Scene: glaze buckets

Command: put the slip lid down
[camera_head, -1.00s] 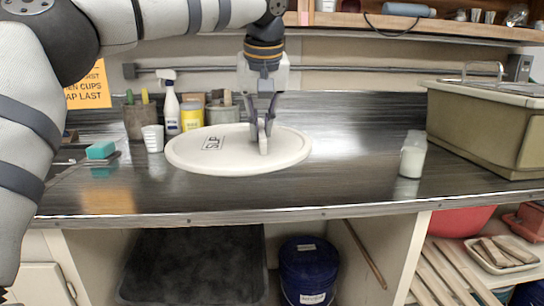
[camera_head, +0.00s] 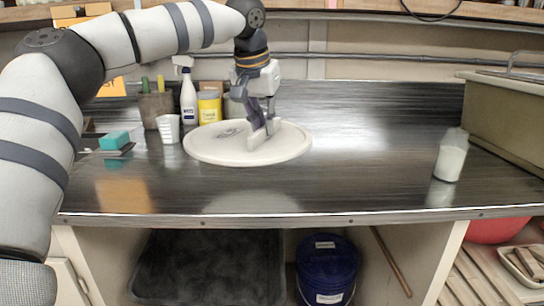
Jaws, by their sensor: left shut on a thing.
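The slip lid (camera_head: 215,152) is a large round white disc with dark lettering, partly covered by my gripper. It is at the middle left of the dark counter (camera_head: 350,180), level or nearly so. A pale reflection shows in the counter in front of it; I cannot tell for sure whether its underside touches the counter. My left gripper (camera_head: 263,132) comes down from above and is shut on the lid's raised grip near its centre. My right gripper is not in view.
Behind the lid stand a spray bottle (camera_head: 188,97), a yellow-labelled jar (camera_head: 209,107) and a brush pot (camera_head: 156,108). A white cup (camera_head: 168,128) and teal sponge (camera_head: 114,140) are left. A white jar (camera_head: 450,158) stands right. A blue bucket (camera_head: 326,270) is below.

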